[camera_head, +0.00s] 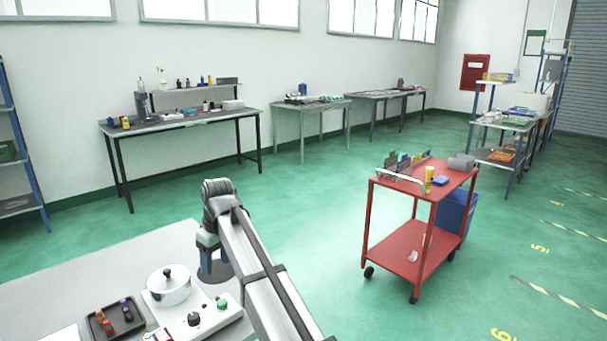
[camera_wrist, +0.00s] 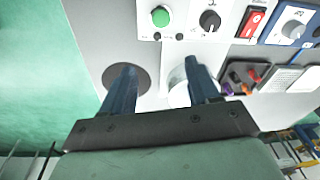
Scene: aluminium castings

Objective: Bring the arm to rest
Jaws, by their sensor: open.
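My gripper (camera_head: 209,257) is at the end of my arm, above the right part of the grey table near its far edge. In the wrist view its two blue fingers (camera_wrist: 158,90) are spread apart with nothing between them. A dark round disc (camera_wrist: 128,82) on the table shows behind the left finger. It also shows below the gripper in the head view (camera_head: 222,273). A white pot with a lid (camera_head: 170,287) stands left of the gripper, apart from it in the head view. In the wrist view the pot (camera_wrist: 178,85) is partly hidden behind the right finger.
A white control panel (camera_head: 214,316) with a green button and black knob lies in front of the pot. A dark tray (camera_head: 92,324) holds small coloured pieces at left. A red cart (camera_head: 405,250) stands on the open green floor to the right.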

